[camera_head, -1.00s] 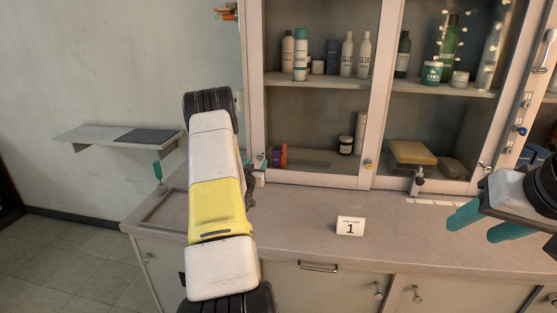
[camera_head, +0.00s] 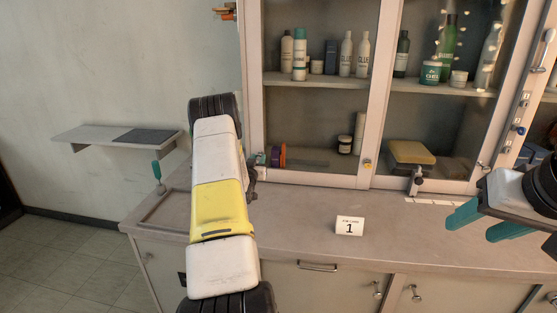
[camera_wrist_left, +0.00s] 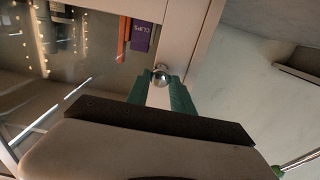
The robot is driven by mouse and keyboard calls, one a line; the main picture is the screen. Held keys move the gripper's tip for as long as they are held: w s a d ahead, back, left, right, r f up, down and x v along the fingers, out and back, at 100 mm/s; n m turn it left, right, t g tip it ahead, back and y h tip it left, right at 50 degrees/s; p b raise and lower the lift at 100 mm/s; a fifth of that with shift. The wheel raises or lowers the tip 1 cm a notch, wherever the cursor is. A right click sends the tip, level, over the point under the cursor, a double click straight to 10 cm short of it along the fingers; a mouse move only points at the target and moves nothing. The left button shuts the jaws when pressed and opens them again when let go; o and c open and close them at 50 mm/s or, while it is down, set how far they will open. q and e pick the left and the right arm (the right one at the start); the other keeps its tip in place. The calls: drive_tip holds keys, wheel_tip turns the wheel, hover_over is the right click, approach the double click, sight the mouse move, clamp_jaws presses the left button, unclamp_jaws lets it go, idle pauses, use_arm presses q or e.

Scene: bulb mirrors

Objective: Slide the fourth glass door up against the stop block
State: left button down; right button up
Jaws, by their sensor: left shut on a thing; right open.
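In the left wrist view, my left gripper (camera_wrist_left: 162,82) has its green fingers closed around a round metal knob (camera_wrist_left: 161,71) on a pale door frame (camera_wrist_left: 174,45). In the head view my left arm hides most of this gripper at the cabinet's lower left. The left glass door (camera_head: 315,115) and the right glass door (camera_head: 440,115) show in pale frames; I cannot tell which is the fourth. I cannot identify the stop block with certainty. My right gripper (camera_head: 470,228) is open and empty above the counter's right side.
The counter (camera_head: 290,225) carries a card marked 1 (camera_head: 349,226) and a small dark upright fitting (camera_head: 416,182). Bottles and jars stand behind the glass, with a yellow block (camera_head: 411,152) lower down. A wall shelf (camera_head: 95,135) is at left.

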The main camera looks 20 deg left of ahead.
use_arm(q)
drive_tip(key=w+d, duration=0.1)
drive_tip(key=d, duration=0.4)
drive_tip(key=w+d, duration=0.1)
drive_tip(key=d, duration=0.4)
drive_tip(key=w+d, duration=0.1)
drive_tip(key=d, duration=0.5)
drive_tip(key=shift+w, duration=0.4)
drive_tip(key=c, duration=1.1)
unclamp_jaws()
approach(299, 156)
drive_tip(key=v, duration=0.3)
drive_tip(key=shift+s+f, duration=0.1)
drive_tip(key=shift+f, duration=0.05)
